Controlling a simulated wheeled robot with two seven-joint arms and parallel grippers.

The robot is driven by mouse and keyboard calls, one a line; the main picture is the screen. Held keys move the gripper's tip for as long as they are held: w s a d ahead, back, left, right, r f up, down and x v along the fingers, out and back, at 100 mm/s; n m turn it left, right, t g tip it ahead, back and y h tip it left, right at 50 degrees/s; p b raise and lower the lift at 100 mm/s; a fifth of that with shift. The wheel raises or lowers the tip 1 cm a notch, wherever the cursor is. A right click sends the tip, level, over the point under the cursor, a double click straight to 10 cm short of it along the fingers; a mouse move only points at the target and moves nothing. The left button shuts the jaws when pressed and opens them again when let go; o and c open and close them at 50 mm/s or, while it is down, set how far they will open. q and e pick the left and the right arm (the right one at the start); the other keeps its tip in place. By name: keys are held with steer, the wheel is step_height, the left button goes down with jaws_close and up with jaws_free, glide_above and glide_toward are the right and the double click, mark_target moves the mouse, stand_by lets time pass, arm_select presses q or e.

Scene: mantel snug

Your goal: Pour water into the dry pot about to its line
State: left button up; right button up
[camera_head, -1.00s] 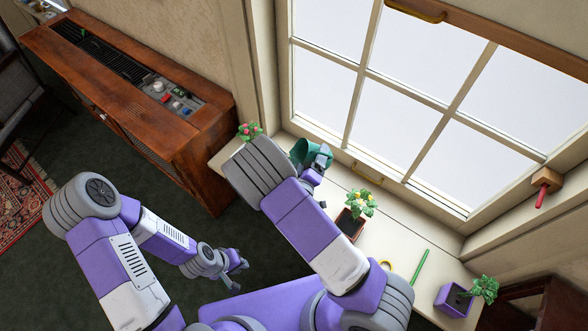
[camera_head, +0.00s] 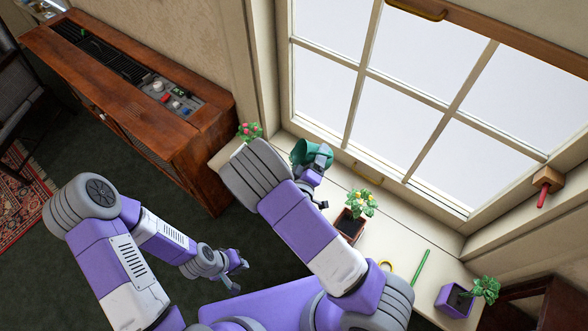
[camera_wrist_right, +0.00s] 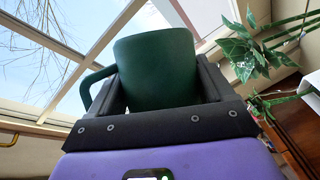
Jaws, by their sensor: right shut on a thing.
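A dark green jug with a side handle (camera_wrist_right: 158,65) is held between the dark fingers of my right gripper (camera_wrist_right: 160,100). In the head view the green jug (camera_head: 304,150) is over the windowsill, partly hidden by my right gripper (camera_head: 320,162). Three potted plants stand along the sill: one with pink-red flowers (camera_head: 249,131), one with yellow and white flowers in a brown pot (camera_head: 349,227), and a leafy one in a purple pot (camera_head: 453,300). I cannot tell which soil is dry, nor see any fill line or water. My left gripper (camera_head: 238,272) is empty and open over the floor.
The pale windowsill (camera_head: 400,238) runs below the large paned window (camera_head: 400,110). A green stick (camera_head: 420,267) and a yellow ring (camera_head: 387,266) lie between the brown and purple pots. A wooden cabinet (camera_head: 165,150) stands at the left.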

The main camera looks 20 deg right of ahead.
steer(key=shift+d, duration=0.2)
steer(key=shift+d, duration=0.1)
steer(key=shift+s+d+f, duration=0.1)
steer(key=shift+d, duration=0.5)
steer(key=shift+d+n+b, duration=0.25)
steer(key=shift+n+b, duration=0.05)
steer(key=shift+n, duration=0.2)
stand_by(0.4)
